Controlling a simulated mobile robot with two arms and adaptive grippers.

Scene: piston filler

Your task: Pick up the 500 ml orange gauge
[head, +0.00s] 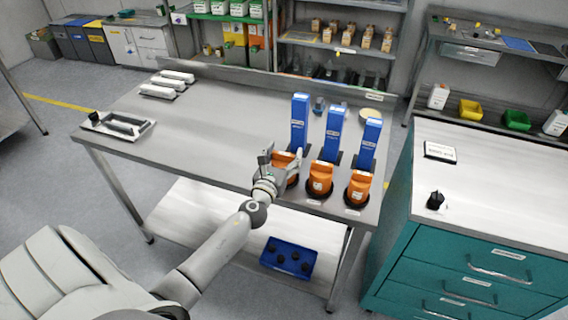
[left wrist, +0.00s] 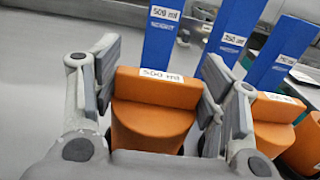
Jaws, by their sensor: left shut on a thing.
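The 500 ml orange gauge (head: 283,157) is the leftmost of three orange gauges along the front right of the steel table. In the left wrist view the orange gauge (left wrist: 150,120) carries a white label on its flat upper grip, which sits between the fingers. My left gripper (left wrist: 157,88) is shut on this grip, one finger on each side. In the head view my left gripper (head: 279,163) partly hides the gauge, and I cannot tell whether its bottom is lifted. My right gripper is not in view.
Two more orange gauges (head: 320,178) (head: 358,187) stand close to the right. Tall blue gauges (head: 300,122) (head: 333,132) (head: 369,145) stand just behind. A grey tray (head: 91,124) lies at the table's left. The table's middle is clear. A teal drawer cabinet (head: 480,262) stands at right.

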